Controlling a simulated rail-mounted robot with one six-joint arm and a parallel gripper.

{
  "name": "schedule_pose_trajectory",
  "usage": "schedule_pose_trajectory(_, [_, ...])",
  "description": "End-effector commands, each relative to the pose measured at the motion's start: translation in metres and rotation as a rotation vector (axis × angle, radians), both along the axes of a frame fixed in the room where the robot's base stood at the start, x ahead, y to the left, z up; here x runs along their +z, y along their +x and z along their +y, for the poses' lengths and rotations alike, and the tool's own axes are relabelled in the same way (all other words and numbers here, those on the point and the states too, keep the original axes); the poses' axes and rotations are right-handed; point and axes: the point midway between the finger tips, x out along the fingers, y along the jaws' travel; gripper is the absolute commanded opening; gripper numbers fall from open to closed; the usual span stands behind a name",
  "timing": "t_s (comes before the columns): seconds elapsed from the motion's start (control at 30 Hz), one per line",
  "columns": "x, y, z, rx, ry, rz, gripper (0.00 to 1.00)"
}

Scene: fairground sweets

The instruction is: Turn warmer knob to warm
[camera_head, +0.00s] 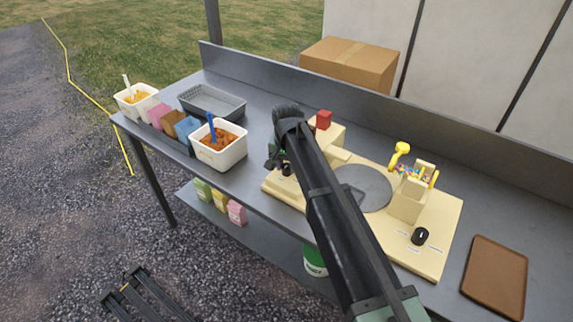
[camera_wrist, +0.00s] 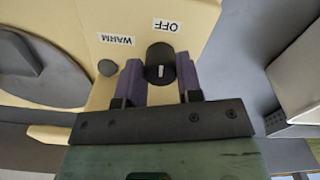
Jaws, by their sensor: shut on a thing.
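The warmer knob (camera_wrist: 160,62) is a black round knob with a short white mark, on a cream panel in the wrist view. It sits between the two purple finger pads of my gripper (camera_wrist: 159,78), which is shut on it. The OFF label (camera_wrist: 166,25) and the WARM label (camera_wrist: 117,39) appear upside down, OFF above the knob and WARM to its upper left. I cannot tell for certain which label the mark faces. In the head view my gripper (camera_head: 279,163) is low at the left end of the cream machine (camera_head: 440,262); my arm hides much there.
A round grey plate (camera_head: 364,187) lies on the machine. A second black knob (camera_head: 419,236) is at its right. White tubs (camera_head: 219,157) and a grey tray (camera_head: 212,103) stand left on the counter. A brown tray (camera_head: 496,277) is far right. A cardboard box (camera_head: 349,64) stands behind.

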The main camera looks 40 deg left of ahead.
Motion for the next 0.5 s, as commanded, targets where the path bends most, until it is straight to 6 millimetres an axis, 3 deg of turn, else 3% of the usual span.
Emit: schedule_pose_trajectory(0.5, [-0.0001, 0.0006, -0.0012, 0.453, 0.0, 0.0, 0.09])
